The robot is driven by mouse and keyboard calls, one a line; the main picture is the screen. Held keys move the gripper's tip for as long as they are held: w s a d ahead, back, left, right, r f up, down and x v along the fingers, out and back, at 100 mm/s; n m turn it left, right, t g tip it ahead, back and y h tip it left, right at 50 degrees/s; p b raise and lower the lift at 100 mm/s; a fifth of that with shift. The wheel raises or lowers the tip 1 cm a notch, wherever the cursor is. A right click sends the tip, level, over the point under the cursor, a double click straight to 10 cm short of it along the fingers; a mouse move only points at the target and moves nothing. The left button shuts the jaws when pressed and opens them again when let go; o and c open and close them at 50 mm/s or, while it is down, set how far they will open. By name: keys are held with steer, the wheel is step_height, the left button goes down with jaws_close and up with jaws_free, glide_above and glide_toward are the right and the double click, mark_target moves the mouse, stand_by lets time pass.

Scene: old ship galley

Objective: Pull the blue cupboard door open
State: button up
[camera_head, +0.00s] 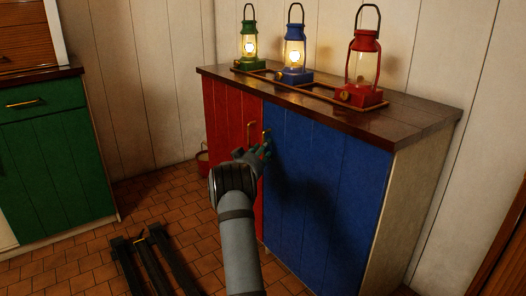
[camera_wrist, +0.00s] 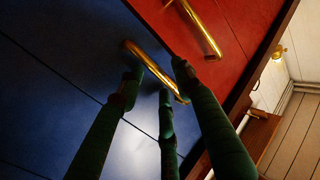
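The blue cupboard door (camera_head: 325,195) is shut, beside a shut red door (camera_head: 225,120). My gripper (camera_head: 261,154) is in front of the blue door, near its edge by the red door. In the wrist view, the blue door (camera_wrist: 60,70) has a slanting brass handle (camera_wrist: 146,62). The dark green fingers of my gripper (camera_wrist: 157,84) are spread apart, with their tips close around this handle. I cannot tell whether they touch it. In the head view the fingers hide part of the handle. The red door's brass handle (camera_wrist: 200,28) is clear of the fingers.
Green, blue and red lanterns (camera_head: 365,62) stand in a rack on the dark cupboard top (camera_head: 420,115). A green cabinet (camera_head: 50,165) stands at the left. The tiled floor (camera_head: 170,205) between the cabinets is mostly clear.

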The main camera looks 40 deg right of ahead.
steer(key=shift+d, duration=0.1)
steer(key=shift+c, duration=1.2)
jaws_close()
